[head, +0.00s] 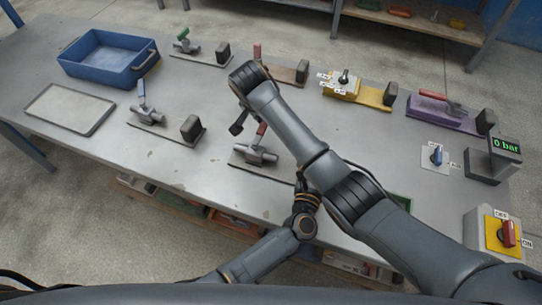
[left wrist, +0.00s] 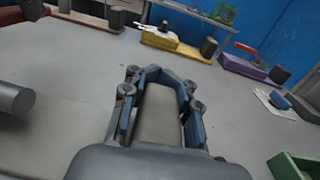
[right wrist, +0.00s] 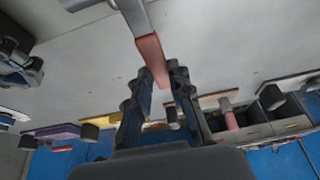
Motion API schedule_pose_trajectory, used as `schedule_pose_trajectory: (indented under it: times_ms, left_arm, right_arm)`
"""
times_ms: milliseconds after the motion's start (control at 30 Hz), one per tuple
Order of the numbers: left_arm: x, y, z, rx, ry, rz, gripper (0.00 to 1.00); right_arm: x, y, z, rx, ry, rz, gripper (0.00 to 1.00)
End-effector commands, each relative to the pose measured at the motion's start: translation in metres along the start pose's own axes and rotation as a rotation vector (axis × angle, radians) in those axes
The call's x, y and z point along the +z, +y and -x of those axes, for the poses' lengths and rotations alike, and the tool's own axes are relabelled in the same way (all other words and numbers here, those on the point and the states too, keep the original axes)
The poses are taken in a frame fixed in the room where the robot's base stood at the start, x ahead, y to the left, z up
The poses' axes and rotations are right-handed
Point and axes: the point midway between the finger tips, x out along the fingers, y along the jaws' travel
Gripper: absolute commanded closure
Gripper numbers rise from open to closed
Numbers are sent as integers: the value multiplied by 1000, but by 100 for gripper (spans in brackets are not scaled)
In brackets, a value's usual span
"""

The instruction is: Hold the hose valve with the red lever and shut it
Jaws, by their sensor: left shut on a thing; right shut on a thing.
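The hose valve (head: 262,157) is a grey pipe body on a dark plate at the front middle of the table. Its red lever (head: 262,129) stands up from the body, pointing away from me across the pipe. My right gripper (head: 243,122) comes over from above; in the right wrist view (right wrist: 160,78) its fingers are shut on the end of the red lever (right wrist: 150,55). My left gripper (head: 303,185) is at the right end of the plate. In the left wrist view (left wrist: 158,100) it is shut on an upright grey block (left wrist: 158,118). My arms hide part of the plate.
A blue-lever valve (head: 146,114) stands to the left. Behind are a green-lever valve (head: 186,45), a yellow-based fitting (head: 372,95) and a purple-based red-lever valve (head: 425,107). At right are a gauge reading 0 bar (head: 507,147) and a red switch (head: 508,233).

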Motion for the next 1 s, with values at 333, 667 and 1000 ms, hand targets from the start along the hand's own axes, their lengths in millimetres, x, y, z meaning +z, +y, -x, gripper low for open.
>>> schedule_pose_trajectory:
  times_ms: [333, 667, 1000]
  left_arm:
    - [-1, 1, 0, 2, 1, -1, 100]
    - [-1, 0, 0, 0, 1, -1, 100]
    - [-1, -1, 0, -1, 2, 0, 100]
  right_arm:
    - [-1, 1, 0, 2, 2, 1, 57]
    - [-1, -1, 26, -4, 4, 1, 57]
    - [-1, 0, 71, 1, 2, 1, 57]
